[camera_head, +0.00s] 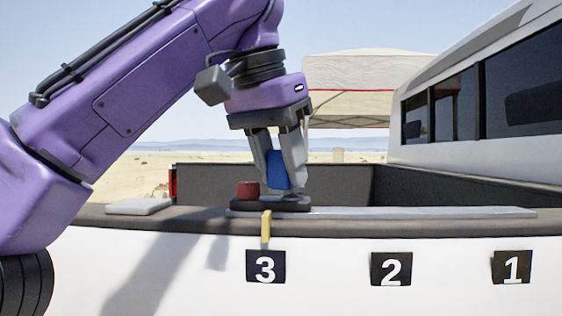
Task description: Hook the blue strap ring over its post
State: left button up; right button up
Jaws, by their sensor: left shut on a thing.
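My left gripper (283,183) points down above the truck bed's side rail. It is shut on a blue piece (278,169), which shows between its grey fingers. This is the only blue thing in view and may be the strap ring, but no ring opening shows. A dark base (284,204) lies on the rail just below the fingertips. I cannot tell whether the blue piece touches it. A short red cylinder (248,189) stands at the base's left end, beside the fingers. No post can be clearly made out. My right gripper is not in view.
A yellow strip (265,228) hangs over the rail's outer side above label 3 (266,267). Labels 2 (391,269) and 1 (512,267) are farther right. A long grey plate (430,212) lies clear along the rail. A pale flat block (139,206) lies at left.

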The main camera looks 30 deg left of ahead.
pick_arm(q)
jog(key=shift+f, duration=0.15)
jog(key=o, duration=1)
jog(key=shift+o, duration=0.6)
jog(key=shift+d, duration=0.1)
